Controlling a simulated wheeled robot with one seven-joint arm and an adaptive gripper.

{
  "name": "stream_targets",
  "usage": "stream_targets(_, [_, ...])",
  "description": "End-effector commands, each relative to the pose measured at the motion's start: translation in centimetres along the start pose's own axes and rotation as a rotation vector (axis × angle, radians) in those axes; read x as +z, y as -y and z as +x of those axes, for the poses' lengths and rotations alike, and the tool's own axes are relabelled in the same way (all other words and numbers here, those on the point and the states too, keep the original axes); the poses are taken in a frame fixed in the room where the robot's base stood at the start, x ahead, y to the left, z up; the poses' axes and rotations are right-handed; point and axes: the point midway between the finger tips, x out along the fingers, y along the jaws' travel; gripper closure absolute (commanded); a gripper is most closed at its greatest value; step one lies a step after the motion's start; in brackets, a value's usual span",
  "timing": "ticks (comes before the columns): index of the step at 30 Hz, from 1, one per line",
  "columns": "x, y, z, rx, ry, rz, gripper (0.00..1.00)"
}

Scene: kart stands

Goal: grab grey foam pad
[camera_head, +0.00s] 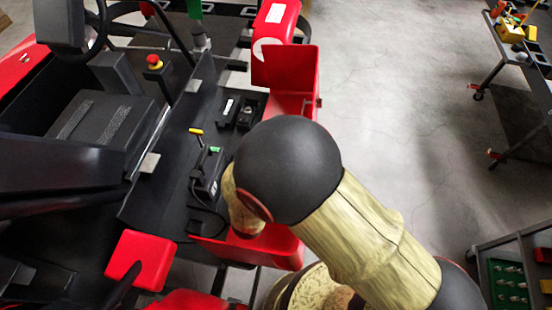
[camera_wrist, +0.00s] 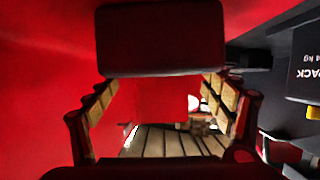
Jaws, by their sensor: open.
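A dark, rounded rectangular block (camera_wrist: 160,38), apparently the grey foam pad, fills the upper middle of the wrist view in front of a red surface. It looks dark in the shade. My gripper (camera_wrist: 160,88) is open, with tan-padded fingers on either side and their tips at the block's lower corners. Nothing is held between the fingers. I cannot tell whether the tips touch the block. In the head view my arm hides the gripper and the pad.
Red side bodywork (camera_head: 290,75) of the kart stands close around my arm. A black battery box (camera_wrist: 305,75) is to the right in the wrist view. The kart seat (camera_head: 100,120) is at left. A cart (camera_head: 505,60) stands far right, with clear floor (camera_head: 400,90) between.

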Motion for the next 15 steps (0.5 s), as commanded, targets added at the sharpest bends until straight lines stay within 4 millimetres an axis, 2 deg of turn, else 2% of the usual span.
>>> stream_targets(11, [-0.1, -0.1, 3.4, 0.012, -0.01, -0.006, 0.18])
stream_targets(15, [-0.6, 0.1, 5.5, 0.013, -0.009, -0.004, 0.18])
